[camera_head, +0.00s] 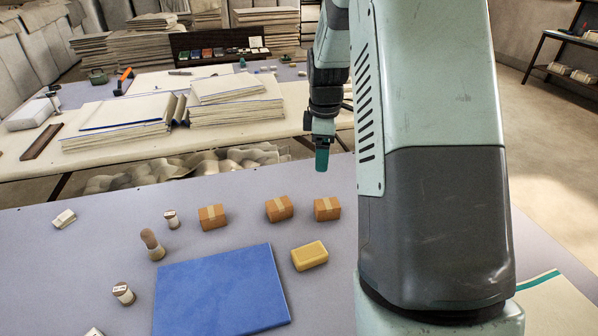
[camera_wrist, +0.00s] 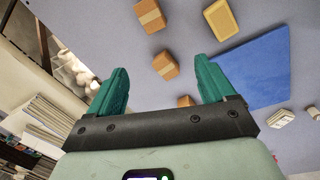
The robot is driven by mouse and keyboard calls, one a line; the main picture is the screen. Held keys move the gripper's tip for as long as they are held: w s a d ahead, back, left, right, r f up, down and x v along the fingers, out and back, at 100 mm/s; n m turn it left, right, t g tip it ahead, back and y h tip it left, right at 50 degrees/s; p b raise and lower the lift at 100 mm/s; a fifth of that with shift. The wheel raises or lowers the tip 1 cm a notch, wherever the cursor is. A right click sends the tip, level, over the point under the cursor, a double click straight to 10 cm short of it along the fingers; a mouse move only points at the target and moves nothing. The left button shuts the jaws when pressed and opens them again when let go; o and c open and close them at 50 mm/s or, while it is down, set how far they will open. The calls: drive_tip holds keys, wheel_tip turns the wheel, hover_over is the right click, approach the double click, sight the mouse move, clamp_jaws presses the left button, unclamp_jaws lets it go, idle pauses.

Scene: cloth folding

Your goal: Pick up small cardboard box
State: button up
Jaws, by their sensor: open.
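Three small brown cardboard boxes with pale tape stand in a row on the table in the head view: a left one (camera_head: 212,217), a middle one (camera_head: 279,208) and a right one (camera_head: 327,209). In the wrist view, one box (camera_wrist: 150,15) is near the top, one (camera_wrist: 165,65) shows between the fingers, and one (camera_wrist: 185,101) is partly hidden by the gripper's body. My gripper (camera_head: 322,158) hangs above and behind the right box, apart from it. In the wrist view its teal fingers (camera_wrist: 161,72) are wide apart with nothing held.
A yellow block (camera_head: 309,256) lies in front of the right box, beside a blue mat (camera_head: 222,290). A brown-topped peg (camera_head: 151,244) and small spools (camera_head: 123,293) stand to the left. A second table behind holds stacked cloth (camera_head: 118,124). The table's back left is mostly clear.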

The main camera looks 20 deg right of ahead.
sight(327, 203)
drive_tip(key=d+f+n, duration=0.1)
drive_tip(key=f, duration=0.5)
drive_tip(key=w+d+f+n, duration=0.1)
drive_tip(key=f, duration=0.5)
drive_tip(key=w+d+f+n+g, duration=0.1)
drive_tip(key=f, duration=0.5)
drive_tip(key=shift+w+d, duration=0.15)
drive_tip(key=shift+d, duration=0.2)
drive_tip(key=f, duration=0.5)
drive_tip(key=shift+w+d+f, duration=0.1)
drive_tip(key=shift+w+f, duration=0.15)
drive_tip(key=shift+w, duration=0.1)
drive_tip(key=c, duration=1.2)
drive_tip(key=shift+r, duration=0.1)
